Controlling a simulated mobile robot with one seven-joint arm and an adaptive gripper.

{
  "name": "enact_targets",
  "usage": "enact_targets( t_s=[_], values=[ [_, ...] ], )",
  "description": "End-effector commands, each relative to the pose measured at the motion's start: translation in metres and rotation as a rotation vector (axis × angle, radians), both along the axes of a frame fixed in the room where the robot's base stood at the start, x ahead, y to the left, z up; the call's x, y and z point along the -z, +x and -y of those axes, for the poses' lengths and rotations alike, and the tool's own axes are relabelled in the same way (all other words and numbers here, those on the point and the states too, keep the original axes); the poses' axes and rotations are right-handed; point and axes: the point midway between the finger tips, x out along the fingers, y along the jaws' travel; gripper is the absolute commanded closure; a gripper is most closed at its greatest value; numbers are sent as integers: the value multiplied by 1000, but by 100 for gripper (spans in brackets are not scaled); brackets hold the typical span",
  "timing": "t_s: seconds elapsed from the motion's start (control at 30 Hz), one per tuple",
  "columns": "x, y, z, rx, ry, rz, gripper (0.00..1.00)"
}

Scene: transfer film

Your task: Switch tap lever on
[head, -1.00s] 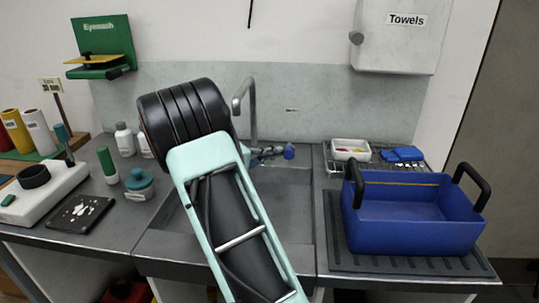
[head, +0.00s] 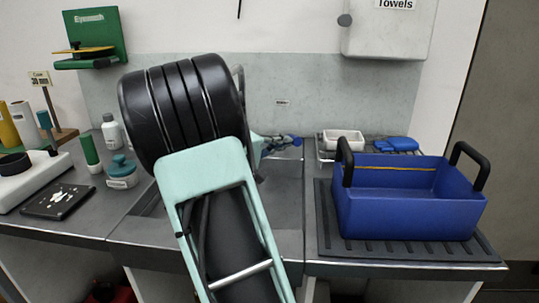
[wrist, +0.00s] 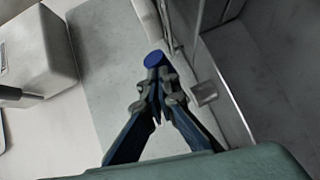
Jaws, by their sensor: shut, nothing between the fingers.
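The tap is mostly hidden behind my arm in the head view; only a strip of its grey spout (head: 239,76) shows. A small blue round end, which looks like the tap lever's tip (head: 297,141), shows just right of my gripper (head: 283,144). In the wrist view the blue disc (wrist: 155,59) lies just beyond the fingertips of my gripper (wrist: 159,88). The fingers are shut and empty, very close to the disc; I cannot tell whether they touch it. A grey metal piece (wrist: 204,93), perhaps part of the tap, is right of the fingers.
A blue crate (head: 410,215) with black handles stands right of the sink (head: 285,200). A white tray (head: 343,140) sits behind it. A towel dispenser (head: 388,35) hangs on the wall. A teal-lidded jar (head: 121,177) and bottles stand at left.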

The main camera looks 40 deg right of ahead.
Motion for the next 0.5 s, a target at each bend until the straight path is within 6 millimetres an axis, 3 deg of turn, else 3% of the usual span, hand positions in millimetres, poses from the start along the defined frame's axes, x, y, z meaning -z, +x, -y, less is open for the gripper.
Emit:
enact_targets(
  t_s=[0.03,0.5],
  values=[
    [6,-4,5,3,0,5,100],
    [3,-21,45,2,-1,3,100]
  ],
)
